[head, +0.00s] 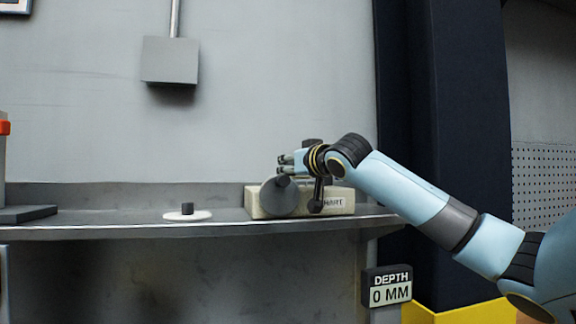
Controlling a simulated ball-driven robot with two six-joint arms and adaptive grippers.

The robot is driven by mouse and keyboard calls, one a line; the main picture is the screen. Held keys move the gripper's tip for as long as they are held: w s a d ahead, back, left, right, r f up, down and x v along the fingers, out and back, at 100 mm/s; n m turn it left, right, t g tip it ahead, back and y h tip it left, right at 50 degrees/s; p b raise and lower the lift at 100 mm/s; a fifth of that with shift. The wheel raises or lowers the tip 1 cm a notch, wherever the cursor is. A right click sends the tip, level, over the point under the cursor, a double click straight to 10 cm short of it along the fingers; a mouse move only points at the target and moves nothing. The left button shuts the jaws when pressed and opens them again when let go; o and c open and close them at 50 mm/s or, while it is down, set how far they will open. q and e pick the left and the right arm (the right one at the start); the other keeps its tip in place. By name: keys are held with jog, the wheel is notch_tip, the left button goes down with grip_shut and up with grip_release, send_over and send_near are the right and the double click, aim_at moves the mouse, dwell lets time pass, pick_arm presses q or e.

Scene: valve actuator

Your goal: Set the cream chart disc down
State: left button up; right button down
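A pale, cream-white disc (173,216) with a short black knob (187,208) on top lies flat on the grey shelf, left of the middle. My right gripper (280,164) is to the right of the disc and higher than it, apart from it. Its fingers point left, and their tips look parted with nothing seen between them. It is in front of or above a cream box (340,202) with partly covered lettering ending in "HART". My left gripper is not in view.
A grey round plate (279,197) stands at the box's front, just below my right fingers; contact is unclear. The shelf (110,219) is bare between disc and a dark flat block (25,214). A grey wall box (170,60) hangs above. A depth sign (390,286) reads 0 MM.

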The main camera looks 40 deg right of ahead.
jog(key=shift+f, duration=0.4)
jog(key=shift+s+d+f+b, duration=0.1)
jog(key=shift+f+b, duration=0.3)
jog(key=shift+f, duration=0.25)
jog(key=c, duration=1.4)
grip_release()
jog(key=shift+f, duration=0.15)
